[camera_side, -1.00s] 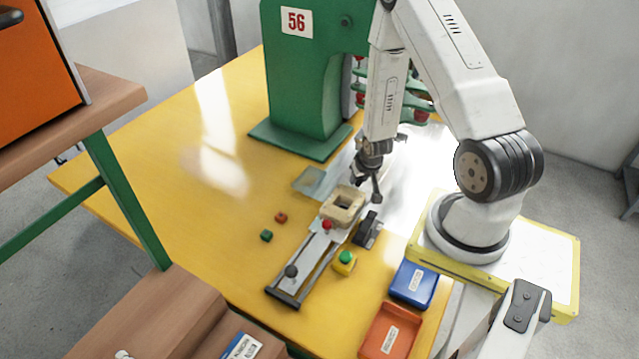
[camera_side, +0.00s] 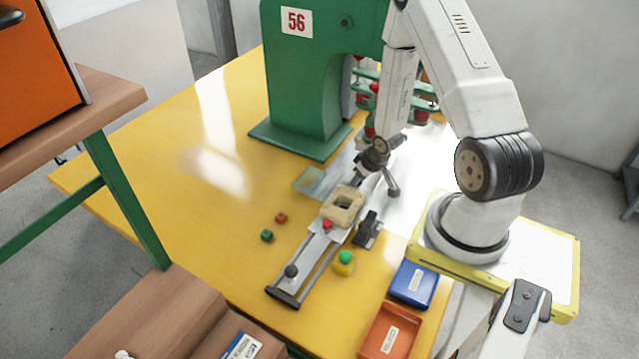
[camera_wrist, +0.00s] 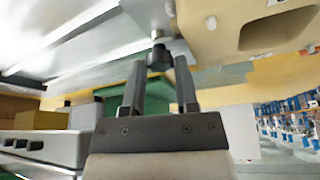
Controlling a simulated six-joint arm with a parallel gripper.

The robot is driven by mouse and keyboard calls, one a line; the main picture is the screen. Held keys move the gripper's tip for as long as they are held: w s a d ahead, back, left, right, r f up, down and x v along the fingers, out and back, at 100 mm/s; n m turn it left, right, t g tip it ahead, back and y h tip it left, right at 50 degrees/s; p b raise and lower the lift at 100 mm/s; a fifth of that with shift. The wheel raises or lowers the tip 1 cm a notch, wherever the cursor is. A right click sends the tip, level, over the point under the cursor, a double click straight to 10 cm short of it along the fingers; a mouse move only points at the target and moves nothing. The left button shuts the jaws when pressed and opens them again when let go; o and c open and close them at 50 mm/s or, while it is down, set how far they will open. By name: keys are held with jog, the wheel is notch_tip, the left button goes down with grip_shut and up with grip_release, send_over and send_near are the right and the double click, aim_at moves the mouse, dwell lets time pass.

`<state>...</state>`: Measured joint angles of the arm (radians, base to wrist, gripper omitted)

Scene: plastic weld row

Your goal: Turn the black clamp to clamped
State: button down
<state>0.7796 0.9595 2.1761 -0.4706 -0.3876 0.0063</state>
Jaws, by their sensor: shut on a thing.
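In the wrist view, a dark knob on a short metal stem, which I take as the black clamp (camera_wrist: 158,57), sits between my fingertips. My gripper (camera_wrist: 160,63) is shut on it. In the side view, my gripper (camera_side: 358,183) is low, just behind the beige block (camera_side: 342,207) with its square hole. The clamp's knob is hidden there, so its angle is hard to tell. The block also shows at the upper right of the wrist view (camera_wrist: 280,27). A red knob (camera_side: 327,225) stands at the block's front.
The metal slide (camera_side: 313,254) has a dark knob (camera_side: 291,271) near its front. A dark fixture (camera_side: 367,232) and a yellow box with a green button (camera_side: 345,258) stand right of it. The green press (camera_side: 310,100) rises behind. The yellow table (camera_side: 170,190) is mostly clear at left.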

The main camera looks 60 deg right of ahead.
jog(key=shift+n, duration=0.6)
jog(key=shift+y, duration=0.3)
jog(key=c, duration=0.7)
grip_release()
jog(key=shift+o, duration=0.2)
jog(key=shift+r, duration=0.1)
jog(key=v, duration=0.7)
jog(key=shift+s+r, duration=0.2)
jog(key=shift+s, duration=0.05)
jog(key=shift+w+r, duration=0.1)
